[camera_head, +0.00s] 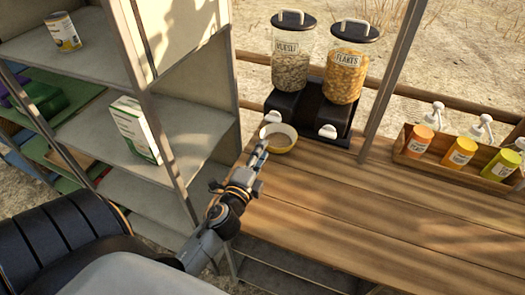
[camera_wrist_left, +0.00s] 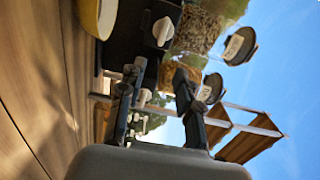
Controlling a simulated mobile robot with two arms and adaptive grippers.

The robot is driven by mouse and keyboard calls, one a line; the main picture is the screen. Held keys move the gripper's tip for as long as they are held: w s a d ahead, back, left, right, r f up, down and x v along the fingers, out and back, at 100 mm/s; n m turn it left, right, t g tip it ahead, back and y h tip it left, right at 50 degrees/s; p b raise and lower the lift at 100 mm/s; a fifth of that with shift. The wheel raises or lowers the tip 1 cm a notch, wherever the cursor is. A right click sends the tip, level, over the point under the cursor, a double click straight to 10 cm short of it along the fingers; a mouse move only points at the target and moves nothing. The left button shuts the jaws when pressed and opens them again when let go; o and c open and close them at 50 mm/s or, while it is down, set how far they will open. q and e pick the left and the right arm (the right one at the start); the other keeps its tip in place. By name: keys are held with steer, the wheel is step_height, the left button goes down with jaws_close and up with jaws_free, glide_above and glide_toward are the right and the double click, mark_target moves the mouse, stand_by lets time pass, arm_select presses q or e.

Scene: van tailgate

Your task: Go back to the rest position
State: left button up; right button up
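My left gripper (camera_head: 258,158) is over the left end of the wooden counter (camera_head: 350,215), near the yellow and white bowl (camera_head: 279,138). In the left wrist view my left gripper (camera_wrist_left: 160,78) has its two fingers apart with nothing held between them. The bowl shows at the top left of that view (camera_wrist_left: 98,16), off to the side of the fingers. Whether a fingertip touches the bowl in the head view I cannot tell. My right gripper is in neither view.
A muesli dispenser (camera_head: 292,62) and a second dispenser (camera_head: 345,72) stand on a black base (camera_head: 310,112) behind the bowl. A wooden box (camera_head: 450,170) holds pump bottles at right. A grey shelf (camera_head: 195,140) with a carton (camera_head: 135,128) and a can (camera_head: 62,32) stands left. The counter's middle is clear.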

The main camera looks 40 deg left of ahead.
arm_select(q)
steer(key=s+d+f+n+g, duration=0.2)
steer(key=s+f+n+g, duration=0.55)
steer(key=s+n, duration=0.3)
steer(key=s+d+f+n+g+h, duration=0.3)
steer(key=s+d+g+h, duration=0.3)
steer(key=s+d, duration=0.5)
step_height(320, 180, down, 29)
steer(key=s+a+g+y+b, duration=0.1)
steer(key=s+g+b, duration=0.1)
steer(key=s, duration=0.1)
steer(key=s+a+f, duration=0.3)
steer(key=s+f, duration=1.3)
steer(key=shift+f+m+g+y+b, duration=0.15)
steer(key=shift+m+g+y+b, duration=0.2)
steer(key=shift+g, duration=0.1)
